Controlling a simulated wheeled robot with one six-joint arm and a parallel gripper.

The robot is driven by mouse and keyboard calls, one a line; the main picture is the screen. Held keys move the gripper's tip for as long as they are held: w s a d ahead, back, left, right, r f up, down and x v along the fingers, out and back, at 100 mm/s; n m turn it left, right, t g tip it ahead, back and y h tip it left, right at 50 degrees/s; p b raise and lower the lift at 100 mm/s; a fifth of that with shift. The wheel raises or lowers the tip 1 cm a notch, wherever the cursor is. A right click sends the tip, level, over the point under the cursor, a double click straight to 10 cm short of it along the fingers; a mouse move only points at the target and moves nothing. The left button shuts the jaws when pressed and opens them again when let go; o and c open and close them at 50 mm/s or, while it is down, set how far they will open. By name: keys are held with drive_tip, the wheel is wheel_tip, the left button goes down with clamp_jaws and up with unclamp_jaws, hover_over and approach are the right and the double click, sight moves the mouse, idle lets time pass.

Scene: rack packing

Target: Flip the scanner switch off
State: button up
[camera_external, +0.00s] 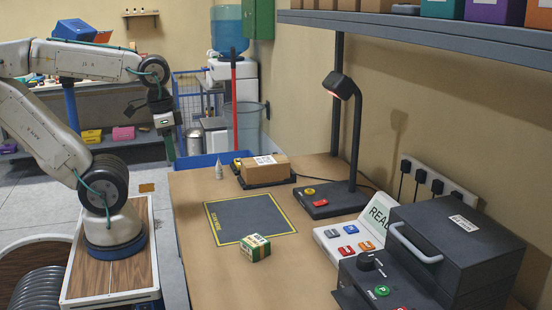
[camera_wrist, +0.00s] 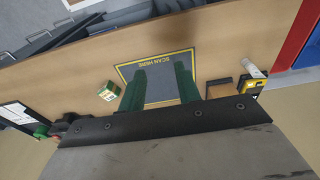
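The scanner (camera_external: 343,88) is a black post with a hooded head, lit red underneath, on a black base (camera_external: 340,206) on the right half of the table. A red rocker switch (camera_external: 320,203) and a yellow button (camera_external: 309,191) sit on that base. My gripper (camera_external: 168,150) hangs in the air at the table's far left edge, well away from the switch. In the wrist view its two green fingers (camera_wrist: 160,68) are apart with nothing between them. I cannot make out the red switch in the wrist view; the switch's exact position is too small to tell.
A yellow-edged scan mat (camera_external: 250,218) lies mid-table with a small green-and-white box (camera_external: 255,247) at its front edge. A brown parcel (camera_external: 265,168) and white bottle (camera_external: 219,168) stand behind. A coloured button panel (camera_external: 345,240) and black machine (camera_external: 450,245) fill the right; a shelf (camera_external: 420,34) overhangs.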

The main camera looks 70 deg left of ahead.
drive_tip(key=shift+w+d+f, duration=0.1)
drive_tip(key=shift+f, duration=0.1)
drive_tip(key=c, duration=0.5)
drive_tip(key=shift+w+f+g, duration=0.2)
drive_tip(key=shift+f+g, duration=0.05)
drive_tip(key=shift+g, duration=0.05)
clamp_jaws()
drive_tip(key=w+d+n, duration=0.2)
drive_tip(key=w+n, duration=0.4)
drive_tip(key=w, duration=0.6)
drive_tip(key=w+d+n, duration=0.3)
drive_tip(key=w+n, duration=0.3)
drive_tip(key=w, duration=0.7)
drive_tip(key=w+d+n, duration=0.3)
drive_tip(key=w+n, duration=0.3)
drive_tip(key=w, duration=0.7)
drive_tip(key=shift+f+t, duration=0.2)
drive_tip(key=shift+t, duration=0.2)
drive_tip(key=shift+w, duration=0.1)
